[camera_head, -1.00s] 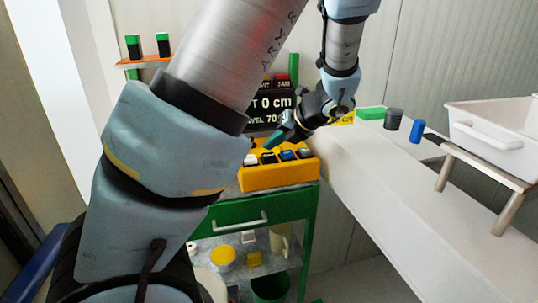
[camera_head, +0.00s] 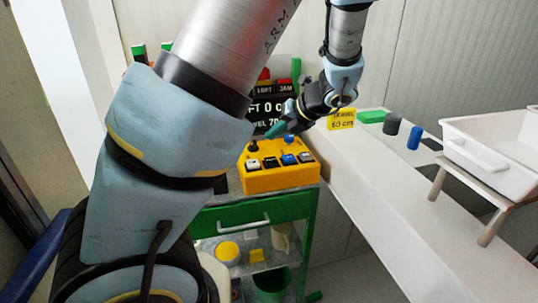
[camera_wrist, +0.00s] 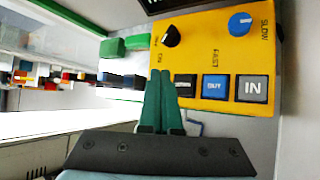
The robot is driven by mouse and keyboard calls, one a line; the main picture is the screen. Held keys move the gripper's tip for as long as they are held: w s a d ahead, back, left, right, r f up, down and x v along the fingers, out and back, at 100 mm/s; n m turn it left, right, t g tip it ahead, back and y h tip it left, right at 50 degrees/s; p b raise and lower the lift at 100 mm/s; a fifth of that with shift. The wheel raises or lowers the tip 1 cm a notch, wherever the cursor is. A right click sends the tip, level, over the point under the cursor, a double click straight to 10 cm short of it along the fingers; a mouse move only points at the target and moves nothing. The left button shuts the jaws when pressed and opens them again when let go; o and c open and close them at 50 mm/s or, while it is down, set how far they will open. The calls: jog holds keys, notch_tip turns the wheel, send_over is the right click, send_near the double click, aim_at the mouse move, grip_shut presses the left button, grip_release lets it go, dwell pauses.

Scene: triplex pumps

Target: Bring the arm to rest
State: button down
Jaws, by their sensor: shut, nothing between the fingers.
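My gripper (camera_head: 280,127) is in the head view, raised above the far edge of the yellow control box, with green fingers pointing down and left. In the wrist view the two green fingers (camera_wrist: 161,100) lie together with nothing between them. The yellow control box (camera_head: 282,180) stands on the green cabinet and carries a black knob, a blue knob and several push buttons. The wrist view shows the box (camera_wrist: 215,60) close beyond the fingertips, with a blue OUT button (camera_wrist: 215,88) and a grey IN button (camera_wrist: 252,89). My gripper appears apart from the box.
A dark display (camera_head: 268,112) stands behind the box. A long white bench (camera_head: 370,190) at right bears a green block (camera_head: 371,116), a dark cylinder (camera_head: 391,124), a blue cylinder (camera_head: 415,136) and a white tray (camera_head: 490,150) on a stand. A green cabinet (camera_head: 255,217) stands below.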

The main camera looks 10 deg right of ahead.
jog(key=a+n+g, duration=0.1)
jog(key=n, duration=0.1)
jog(key=s+a+f+n, duration=0.1)
jog(key=a+n, duration=0.1)
jog(key=s+a+n+g, duration=0.1)
jog(key=a+n, duration=0.1)
jog(key=shift+a+f+g+h, duration=0.2)
jog(key=shift+f+g+h, duration=0.1)
jog(key=s+a+n+g+h, duration=0.1)
jog(key=s+a+n+h, duration=0.2)
jog(key=n, duration=1.1)
jog(key=s+a+n+g+h, duration=0.1)
jog(key=s+a+n+h, duration=0.1)
jog(key=s+a+n, duration=0.6)
jog(key=n, duration=0.7)
jog(key=shift+a+r+g+h, duration=0.3)
jog(key=shift+r+h, duration=0.1)
jog(key=shift+w, duration=0.25)
